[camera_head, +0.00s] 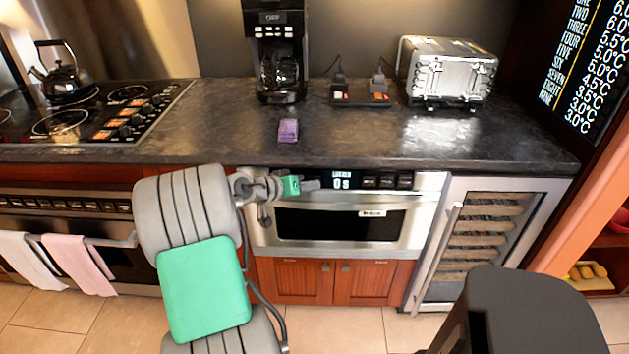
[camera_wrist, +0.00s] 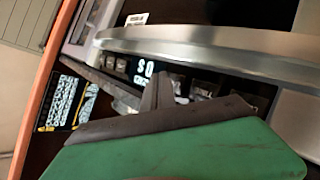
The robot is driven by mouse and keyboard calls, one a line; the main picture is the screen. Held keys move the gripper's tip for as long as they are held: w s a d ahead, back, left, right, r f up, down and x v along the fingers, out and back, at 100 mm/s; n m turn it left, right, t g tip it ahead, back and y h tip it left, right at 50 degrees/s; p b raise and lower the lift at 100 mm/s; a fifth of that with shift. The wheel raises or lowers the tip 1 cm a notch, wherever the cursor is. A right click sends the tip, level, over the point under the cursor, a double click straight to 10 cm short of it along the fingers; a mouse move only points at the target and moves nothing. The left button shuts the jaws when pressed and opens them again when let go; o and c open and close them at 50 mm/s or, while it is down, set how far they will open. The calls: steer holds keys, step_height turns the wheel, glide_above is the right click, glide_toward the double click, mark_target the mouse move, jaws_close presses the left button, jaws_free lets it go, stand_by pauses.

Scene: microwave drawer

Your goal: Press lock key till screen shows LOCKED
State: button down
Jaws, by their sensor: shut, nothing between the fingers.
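The microwave drawer (camera_head: 347,222) is built in under the counter, with a dark control strip along its top. Its lit screen (camera_head: 342,180) shows "0 S" under a small line of text too blurred to read surely; part of the screen also shows in the wrist view (camera_wrist: 145,70). Dark keys (camera_head: 388,181) sit right of the screen; the lock key cannot be told apart. My gripper (camera_head: 315,185) is shut and empty, just left of the screen. In the wrist view its fingertips (camera_wrist: 158,78) are at the strip, covering part of it; contact cannot be told.
The drawer's steel handle bar (camera_wrist: 200,40) runs close to the fingers. The counter (camera_head: 220,120) above holds a coffee maker (camera_head: 280,50), a toaster (camera_head: 447,72) and a small purple item (camera_head: 288,130). A wine cooler (camera_head: 485,235) stands right of the drawer.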

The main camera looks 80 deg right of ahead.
steer(key=shift+a, duration=0.1)
steer(key=a, duration=0.3)
steer(key=s+a+r+p, duration=0.1)
steer(key=shift+a, duration=0.3)
stand_by(0.5)
